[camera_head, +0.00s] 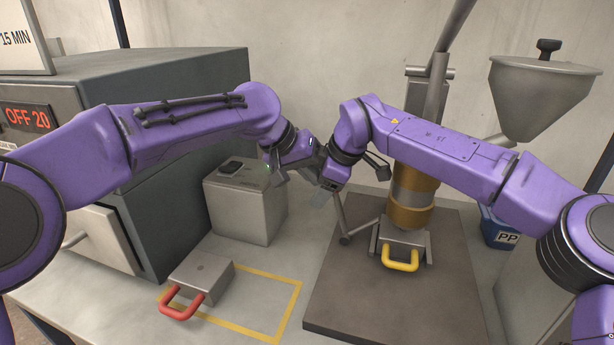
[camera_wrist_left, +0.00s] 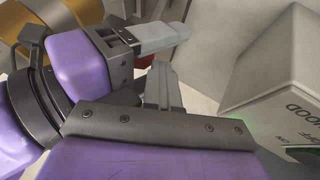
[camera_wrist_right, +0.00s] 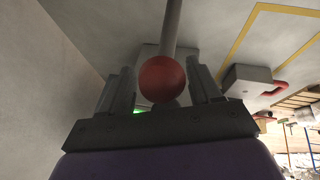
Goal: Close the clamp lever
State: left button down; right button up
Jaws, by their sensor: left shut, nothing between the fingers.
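The clamp lever (camera_head: 341,217) is a thin grey rod beside the moulding machine's base in the head view; its upper end is hidden behind my right gripper (camera_head: 323,195). The right wrist view shows its red ball knob (camera_wrist_right: 162,79) on the grey rod. My right gripper (camera_wrist_right: 162,88) is open, with one finger on each side of the knob; I cannot tell whether they touch it. My left gripper (camera_head: 318,157) is shut and empty, close beside the right gripper. Its fingers (camera_wrist_left: 164,85) show together in the left wrist view.
A mould with a yellow handle (camera_head: 401,262) sits under the brown barrel (camera_head: 411,200). A grey block with a red handle (camera_head: 203,278) lies by the yellow table outline. A grey box (camera_head: 245,210) and an oven (camera_head: 165,110) stand left. A hopper (camera_head: 540,95) stands right.

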pick_arm(q)
jog(key=shift+d+f, duration=0.2)
pick_arm(e)
jog(key=shift+a+f, duration=0.15)
jog(key=shift+f, duration=0.2)
